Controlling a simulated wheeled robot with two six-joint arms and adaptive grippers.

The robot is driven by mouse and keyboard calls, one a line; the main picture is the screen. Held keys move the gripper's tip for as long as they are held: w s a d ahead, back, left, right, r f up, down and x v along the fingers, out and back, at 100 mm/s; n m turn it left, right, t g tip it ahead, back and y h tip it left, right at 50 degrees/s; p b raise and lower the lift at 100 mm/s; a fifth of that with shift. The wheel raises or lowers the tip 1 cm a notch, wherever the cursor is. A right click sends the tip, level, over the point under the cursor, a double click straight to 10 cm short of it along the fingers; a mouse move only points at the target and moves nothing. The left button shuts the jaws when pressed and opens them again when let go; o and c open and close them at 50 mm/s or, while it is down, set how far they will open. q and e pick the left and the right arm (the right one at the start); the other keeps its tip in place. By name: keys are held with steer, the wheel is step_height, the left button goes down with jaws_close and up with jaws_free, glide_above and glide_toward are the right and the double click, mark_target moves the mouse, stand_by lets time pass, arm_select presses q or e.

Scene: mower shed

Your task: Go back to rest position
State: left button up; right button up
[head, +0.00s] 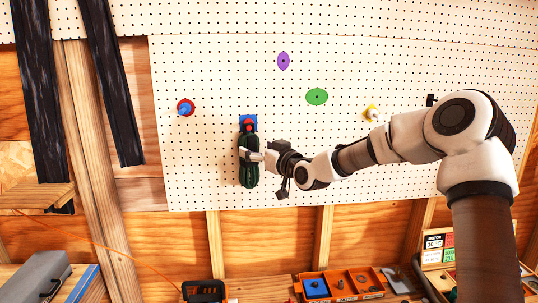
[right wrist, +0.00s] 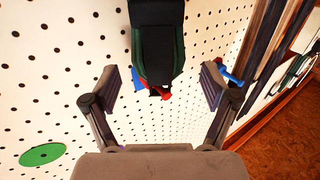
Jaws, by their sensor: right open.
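My right arm reaches in from the right in the head view. Its gripper (head: 251,156) is at a long dark green and black object (head: 249,178) on the white pegboard, under a peg with a red knob (head: 248,126) and blue plate (head: 249,118). In the right wrist view the gripper (right wrist: 160,80) is open, one finger to each side. The dark object (right wrist: 157,45) shows between and beyond the fingertips, with a visible gap to each finger. The peg is mostly hidden behind it. My left gripper is not in view.
The pegboard (head: 210,70) also bears a red and blue peg (head: 185,107), a purple disc (head: 283,61), a green disc (head: 317,96) and a yellow peg (head: 371,113). Below, an orange tray (head: 340,272) of parts stands on the bench. Dark strips (head: 40,90) hang at left.

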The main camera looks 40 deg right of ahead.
steer(key=s, duration=0.8)
steer(key=s+a+f+n+g+b, duration=0.1)
steer(key=s+a+f+g+b, duration=0.2)
steer(key=f, duration=1.1)
steer(key=s+a+f+n+g+y+b, duration=0.1)
steer(key=a+f+n+g, duration=0.3)
steer(key=f, duration=1)
steer(key=s+a+f+m+g+b, duration=0.15)
steer(key=a+f, duration=0.45)
steer(key=f, duration=0.8)
steer(key=s+a+f+g+b, duration=0.1)
steer(key=s+a+f+g, duration=0.2)
steer(key=s+f, duration=0.5)
steer(key=s+a+f+g+b, duration=0.2)
steer(key=s+a+f+g, duration=0.1)
steer(key=s+f, duration=0.45)
steer(key=s+a+f+m+g, duration=0.1)
steer(key=s+f+m, duration=0.1)
steer(key=s, duration=0.5)
steer(key=s+a+f+m+g+h, duration=0.1)
steer(key=s+f+m+g, duration=0.1)
steer(key=s, duration=0.6)
steer(key=shift+s+f+b, duration=0.3)
steer(key=shift+f+b, duration=0.05)
steer(key=shift+f, duration=0.1)
